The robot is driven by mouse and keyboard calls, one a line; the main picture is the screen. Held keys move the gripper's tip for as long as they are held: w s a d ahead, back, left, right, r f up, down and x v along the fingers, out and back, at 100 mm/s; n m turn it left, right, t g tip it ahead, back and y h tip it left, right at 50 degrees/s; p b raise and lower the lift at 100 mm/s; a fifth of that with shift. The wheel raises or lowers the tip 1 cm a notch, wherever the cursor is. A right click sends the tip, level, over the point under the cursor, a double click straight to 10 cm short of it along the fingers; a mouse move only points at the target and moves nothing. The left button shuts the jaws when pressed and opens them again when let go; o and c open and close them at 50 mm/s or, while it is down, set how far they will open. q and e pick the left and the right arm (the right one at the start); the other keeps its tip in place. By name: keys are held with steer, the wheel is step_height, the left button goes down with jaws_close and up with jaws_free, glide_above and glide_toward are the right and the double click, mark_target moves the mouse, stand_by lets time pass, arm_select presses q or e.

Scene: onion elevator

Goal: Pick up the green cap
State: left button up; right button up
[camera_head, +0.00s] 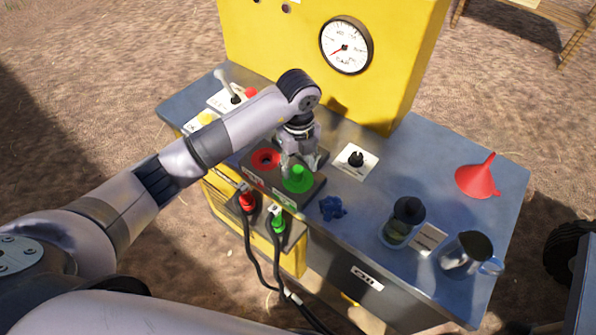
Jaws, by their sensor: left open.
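The green cap (297,178) sits on a dark block at the front middle of the grey-blue bench. It has a round base and a raised knob. My left gripper (299,168) points down at the cap, with its fingers around or just behind the knob. The gripper is open; I cannot tell whether a finger touches the cap. My left arm comes in from the left and reaches over the bench. My right gripper does not show.
A red ring-shaped port (265,160) lies left of the cap. Red (247,200) and green (279,223) plugs with cables hang at the bench front. A blue knob (332,208), a jar (403,222), a metal jug (467,252) and a red funnel (479,177) stand right. A yellow gauge panel (400,60) rises behind.

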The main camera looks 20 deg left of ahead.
mark_target(298, 168)
arm_select(q)
steer(key=shift+f, duration=1.55)
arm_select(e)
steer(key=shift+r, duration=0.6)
arm_select(q)
steer(key=shift+c, duration=0.2)
steer(key=c, duration=1)
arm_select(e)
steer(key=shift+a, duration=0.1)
arm_select(q)
steer(key=shift+r, duration=0.1)
